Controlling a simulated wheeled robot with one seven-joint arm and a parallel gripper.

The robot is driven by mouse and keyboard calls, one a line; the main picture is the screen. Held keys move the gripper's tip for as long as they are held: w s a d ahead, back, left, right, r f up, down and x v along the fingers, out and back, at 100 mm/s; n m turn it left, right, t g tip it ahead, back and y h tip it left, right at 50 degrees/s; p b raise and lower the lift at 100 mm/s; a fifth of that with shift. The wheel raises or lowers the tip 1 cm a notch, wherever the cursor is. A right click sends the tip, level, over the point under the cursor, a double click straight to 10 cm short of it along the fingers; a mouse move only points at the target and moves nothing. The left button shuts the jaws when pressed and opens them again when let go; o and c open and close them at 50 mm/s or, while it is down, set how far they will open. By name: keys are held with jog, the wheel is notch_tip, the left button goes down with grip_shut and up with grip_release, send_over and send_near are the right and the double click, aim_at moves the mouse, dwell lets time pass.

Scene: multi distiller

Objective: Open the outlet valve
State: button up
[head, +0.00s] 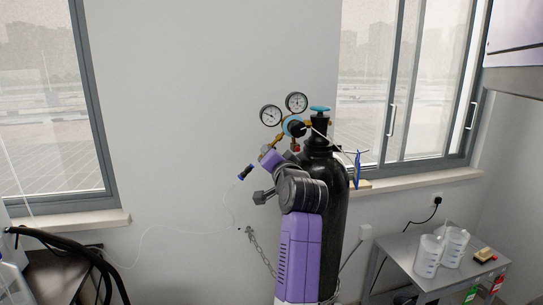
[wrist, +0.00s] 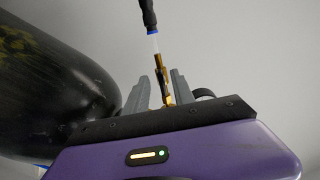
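A black gas cylinder (head: 334,210) stands upright by the wall, with a blue knob (head: 320,109) on top. A brass regulator (head: 278,139) with two round gauges is fixed to its left side. The brass outlet valve (wrist: 166,92) shows in the wrist view, with a blue-and-black hose connector (wrist: 149,18) above it. My gripper (wrist: 164,88) has its two grey fingers spread on either side of the brass valve. A gap shows beside the brass, so the fingers look apart. In the head view, the fingertips and valve are too small and partly hidden to make out.
A grey table (head: 398,255) with white beakers (head: 428,256) stands at the right. A thin clear hose (head: 175,230) hangs left of the cylinder. A chain (head: 262,252) hangs on the wall.

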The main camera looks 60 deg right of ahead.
jog(key=shift+s+a+r, duration=0.1)
jog(key=b+v, duration=0.1)
jog(key=v, duration=0.6)
jog(key=shift+s+a, duration=0.15)
jog(key=shift+s, duration=0.05)
dwell(0.6)
